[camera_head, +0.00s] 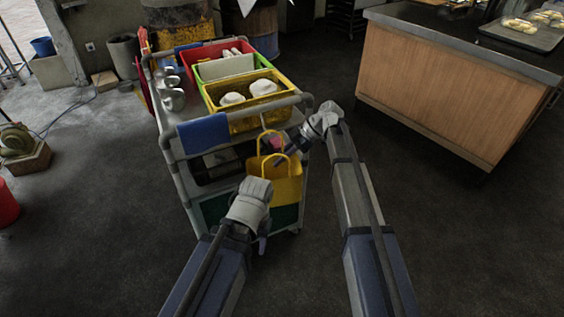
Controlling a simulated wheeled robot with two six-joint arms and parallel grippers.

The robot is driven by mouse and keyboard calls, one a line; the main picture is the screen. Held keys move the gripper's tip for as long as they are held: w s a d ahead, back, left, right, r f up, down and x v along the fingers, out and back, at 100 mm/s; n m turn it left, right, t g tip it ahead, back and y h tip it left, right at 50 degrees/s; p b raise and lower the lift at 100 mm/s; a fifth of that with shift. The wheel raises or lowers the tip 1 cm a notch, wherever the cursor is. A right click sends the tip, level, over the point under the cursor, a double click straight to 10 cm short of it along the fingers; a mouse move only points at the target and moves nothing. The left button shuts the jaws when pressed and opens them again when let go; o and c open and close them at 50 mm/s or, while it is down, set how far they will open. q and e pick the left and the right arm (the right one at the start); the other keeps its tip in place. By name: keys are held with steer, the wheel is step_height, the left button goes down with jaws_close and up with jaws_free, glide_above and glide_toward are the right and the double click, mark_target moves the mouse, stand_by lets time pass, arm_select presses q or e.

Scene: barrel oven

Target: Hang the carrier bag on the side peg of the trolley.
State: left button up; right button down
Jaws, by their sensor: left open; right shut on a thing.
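The yellow carrier bag (286,188) hangs upright at the near right corner of the trolley (176,172), with its two loop handles upward. My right gripper (279,147) is shut at the bag's handles, beside the trolley's end. My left gripper (263,228) is open and empty, low in front of the bag and lower than my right gripper. The side peg cannot be made out; the bag, my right gripper and the yellow crate are around that corner. Whether the bag touches the trolley cannot be told.
The trolley top carries a yellow crate (236,119) with white items, a green crate, a red crate and metal jugs (173,95). A blue cloth (204,133) hangs over its near rail. A wooden counter (450,88) stands right; the floor between is clear.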

steer(key=shift+w+a+f+b, duration=0.25)
steer(key=shift+w+b, duration=0.05)
steer(key=shift+w, duration=0.3)
steer(key=shift+w+a+f+b, duration=0.25)
steer(key=shift+w, duration=0.3)
steer(key=c, duration=0.9)
jaws_free()
